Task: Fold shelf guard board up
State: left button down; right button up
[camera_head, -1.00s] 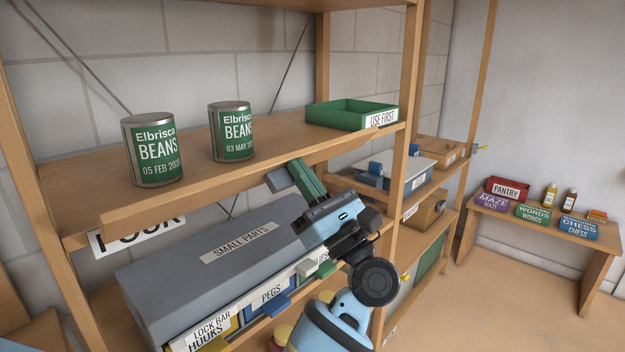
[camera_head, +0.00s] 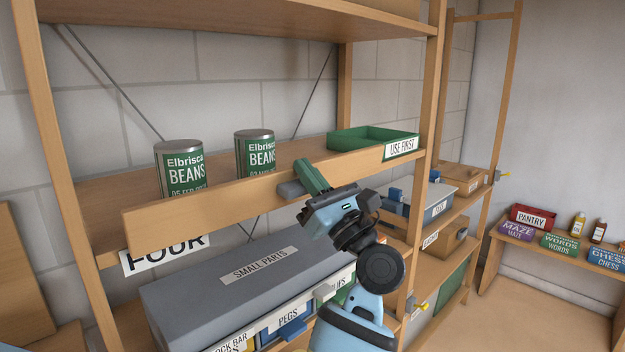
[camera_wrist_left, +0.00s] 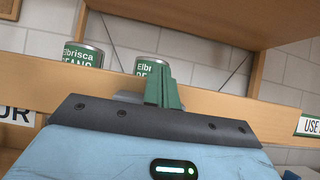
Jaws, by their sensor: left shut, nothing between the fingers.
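The guard board (camera_head: 220,209) is a long wooden plank along the front edge of the middle shelf. It now stands raised in front of the shelf, hiding the lower parts of two bean cans. In the left wrist view the board (camera_wrist_left: 225,104) crosses the whole picture. My left gripper (camera_head: 304,176), with green fingers, is shut and empty at the board's front face, near its right half. In the wrist view its fingers (camera_wrist_left: 163,86) overlap the board's upper edge; I cannot tell whether they touch it. My right gripper is not in view.
Two bean cans (camera_head: 179,167) (camera_head: 256,153) and a green "USE FIRST" tray (camera_head: 374,139) stand on the shelf behind the board. A grey "SMALL PARTS" box (camera_head: 200,285) sits below. A shelf post (camera_head: 429,120) stands right of my gripper.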

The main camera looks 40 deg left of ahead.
pick_arm(q)
jog(key=shift+a+r, duration=0.1)
jog(key=shift+a, duration=0.1)
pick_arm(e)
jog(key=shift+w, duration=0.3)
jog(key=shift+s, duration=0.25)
